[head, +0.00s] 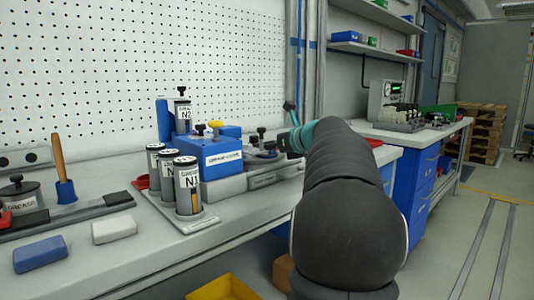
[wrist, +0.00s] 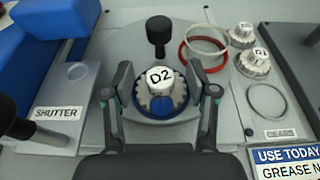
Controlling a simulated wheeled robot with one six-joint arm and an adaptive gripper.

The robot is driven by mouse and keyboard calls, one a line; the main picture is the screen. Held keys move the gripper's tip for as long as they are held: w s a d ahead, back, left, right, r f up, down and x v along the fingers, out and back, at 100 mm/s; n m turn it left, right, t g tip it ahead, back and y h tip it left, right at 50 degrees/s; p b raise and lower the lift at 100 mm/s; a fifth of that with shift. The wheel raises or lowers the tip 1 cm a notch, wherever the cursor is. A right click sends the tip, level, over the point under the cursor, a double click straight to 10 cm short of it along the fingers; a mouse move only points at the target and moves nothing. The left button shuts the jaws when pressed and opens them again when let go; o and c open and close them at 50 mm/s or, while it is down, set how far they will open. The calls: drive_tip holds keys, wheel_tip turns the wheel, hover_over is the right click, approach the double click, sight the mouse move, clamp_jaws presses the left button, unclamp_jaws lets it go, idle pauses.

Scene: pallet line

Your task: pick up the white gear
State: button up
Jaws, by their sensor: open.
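A white gear (wrist: 160,84) with a cap marked "D2" sits in a blue round seat (wrist: 147,109) on a grey plate, in the middle of the wrist view. My gripper (wrist: 160,72) is open, with one finger on each side of this gear. I see nothing held, and I cannot tell whether the fingers touch it. Two more pale gears lie at the upper right: a farther gear (wrist: 242,35) and a nearer gear (wrist: 254,63). In the head view my arm hides the gears.
A black knob (wrist: 157,32) stands just behind the D2 gear. Red and white rings (wrist: 204,52) lie between it and the other gears. A blue block (wrist: 55,18) and a "SHUTTER" plate are at left. Labelled canisters (head: 188,186) stand on the bench (head: 155,248) in the head view.

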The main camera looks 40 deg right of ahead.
drive_tip(key=shift+w+f, duration=0.1)
drive_tip(key=shift+w, duration=0.25)
clamp_jaws()
